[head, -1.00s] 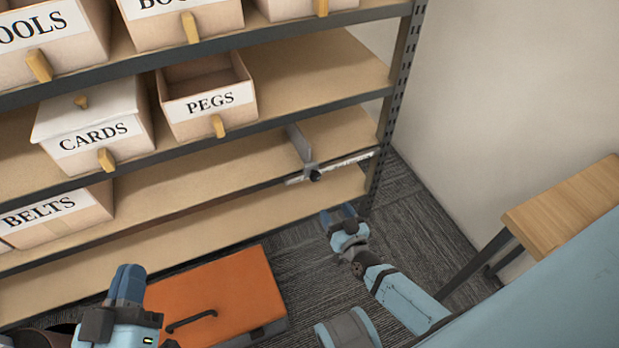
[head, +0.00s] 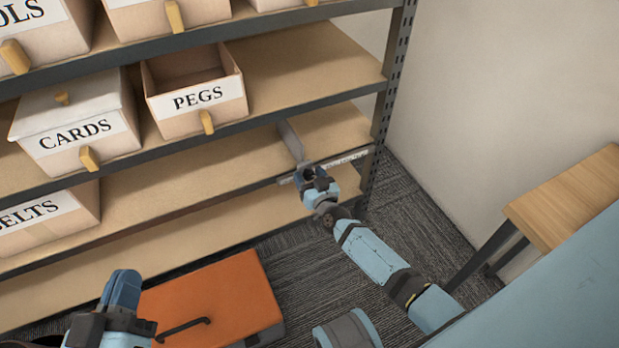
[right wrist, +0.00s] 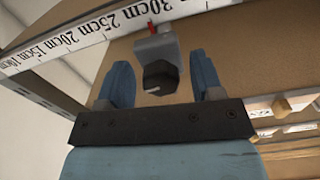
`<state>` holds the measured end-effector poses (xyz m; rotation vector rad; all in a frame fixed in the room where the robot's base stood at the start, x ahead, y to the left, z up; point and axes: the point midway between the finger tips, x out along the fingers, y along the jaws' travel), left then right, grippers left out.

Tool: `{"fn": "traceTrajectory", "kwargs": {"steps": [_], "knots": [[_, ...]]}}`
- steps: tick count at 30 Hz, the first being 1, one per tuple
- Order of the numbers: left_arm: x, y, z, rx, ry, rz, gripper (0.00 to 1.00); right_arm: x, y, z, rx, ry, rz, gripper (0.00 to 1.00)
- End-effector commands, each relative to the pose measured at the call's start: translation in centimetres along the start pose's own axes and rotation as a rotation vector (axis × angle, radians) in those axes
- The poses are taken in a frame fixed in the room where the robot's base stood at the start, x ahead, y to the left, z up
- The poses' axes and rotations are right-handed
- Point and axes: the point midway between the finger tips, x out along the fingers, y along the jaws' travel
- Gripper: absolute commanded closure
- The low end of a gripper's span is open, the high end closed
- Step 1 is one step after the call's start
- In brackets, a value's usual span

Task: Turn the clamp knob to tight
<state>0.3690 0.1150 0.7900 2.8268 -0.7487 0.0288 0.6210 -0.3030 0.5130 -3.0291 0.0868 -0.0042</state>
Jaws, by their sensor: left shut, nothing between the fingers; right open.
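The clamp knob (right wrist: 160,76) is dark and faceted, with a pale mark on its lower edge in the right wrist view. It sits on a grey clamp block (right wrist: 155,46) against a white ruler strip (right wrist: 85,40) along the shelf edge. My right gripper (right wrist: 161,72) is open, its blue fingers on either side of the knob, with gaps showing; I cannot tell how deep they reach. In the head view my right gripper (head: 316,178) hides the knob; the grey upright plate (head: 290,141) shows behind. My left gripper (head: 122,288) is shut and empty at lower left.
Shelves hold a PEGS bin (head: 197,92), a CARDS box (head: 75,125) and other labelled boxes. An orange case (head: 215,300) lies on the carpet below. A wooden table (head: 570,195) stands at right. The shelf left of the plate is clear.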

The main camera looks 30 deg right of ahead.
Motion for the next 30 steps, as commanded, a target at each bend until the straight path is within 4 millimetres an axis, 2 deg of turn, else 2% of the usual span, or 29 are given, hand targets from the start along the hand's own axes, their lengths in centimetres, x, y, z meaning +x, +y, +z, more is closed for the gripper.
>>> {"fn": "traceTrajectory", "kwargs": {"steps": [5, 9, 11, 12, 22, 30], "knots": [[0.00, 0.01, -0.04, 0.000, 0.000, 0.000, 1.00, -0.02, 0.00, -0.01, 0.000, 0.000, 0.000, 0.40], [0.00, 0.02, -0.06, 0.000, 0.001, 0.000, 1.00, -0.04, -0.01, -0.01, 0.000, 0.000, 0.000, 0.72], [0.00, 0.03, -0.06, 0.000, 0.001, 0.000, 1.00, -0.04, -0.01, -0.01, 0.000, 0.000, 0.000, 0.86], [0.00, 0.03, -0.06, 0.000, 0.001, 0.000, 1.00, -0.04, -0.01, -0.01, 0.000, 0.000, 0.000, 0.89], [0.01, 0.06, -0.32, 0.001, 0.008, 0.000, 1.00, -0.06, -0.02, -0.05, 0.041, 0.000, 0.000, 0.89], [0.02, 0.13, -0.93, 0.005, 0.026, -0.001, 1.00, -0.06, -0.08, -0.12, 0.207, 0.000, -0.001, 0.89]]}}
